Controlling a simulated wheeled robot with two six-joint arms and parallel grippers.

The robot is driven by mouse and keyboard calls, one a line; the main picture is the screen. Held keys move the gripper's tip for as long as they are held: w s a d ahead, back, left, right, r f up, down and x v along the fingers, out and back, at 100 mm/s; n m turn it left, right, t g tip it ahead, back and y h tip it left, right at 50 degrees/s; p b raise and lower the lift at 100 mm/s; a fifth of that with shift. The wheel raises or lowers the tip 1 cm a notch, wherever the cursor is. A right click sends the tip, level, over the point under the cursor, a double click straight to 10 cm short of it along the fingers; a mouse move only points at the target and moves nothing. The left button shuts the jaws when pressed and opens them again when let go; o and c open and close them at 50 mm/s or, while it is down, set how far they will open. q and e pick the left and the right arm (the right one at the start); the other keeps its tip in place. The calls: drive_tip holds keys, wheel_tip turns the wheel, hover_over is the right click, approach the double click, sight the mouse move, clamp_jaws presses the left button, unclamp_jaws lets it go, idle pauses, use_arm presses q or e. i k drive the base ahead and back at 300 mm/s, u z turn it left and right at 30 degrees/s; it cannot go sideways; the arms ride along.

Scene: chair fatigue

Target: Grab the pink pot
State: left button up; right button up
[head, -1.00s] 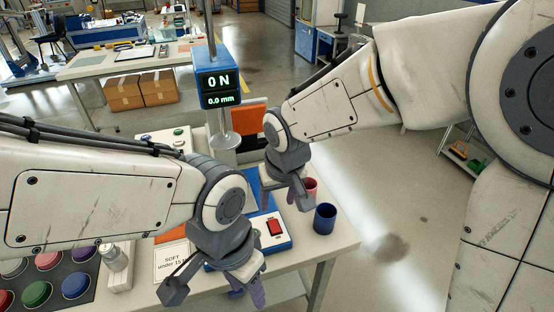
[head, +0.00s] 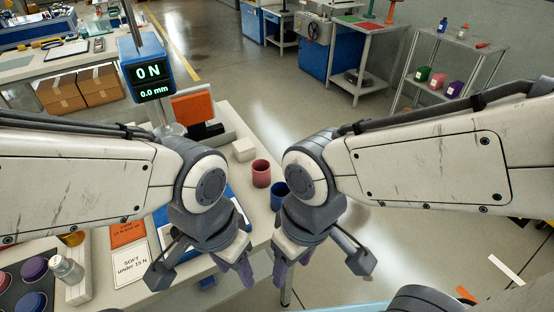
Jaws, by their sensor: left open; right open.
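The pink pot (head: 261,173) stands upright on the white table near its right edge, between my two arms. A dark blue pot (head: 279,195) stands just in front of it to the right, partly hidden by my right wrist. My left gripper (head: 203,272) is open and empty, in front and to the left of the pink pot. My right gripper (head: 318,262) is open and empty, in front and to the right of it. Neither gripper touches the pink pot.
A force tester with a display (head: 148,73) stands behind my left arm. An orange panel (head: 194,106) and a small white block (head: 244,149) are behind the pink pot. Sign cards (head: 130,264) and a tray of coloured discs (head: 33,270) lie at left. A shelf (head: 440,80) stands far right.

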sight(261, 168)
drive_tip(key=u, duration=2.1)
drive_tip(key=k, duration=0.35)
drive_tip(key=z, duration=0.85)
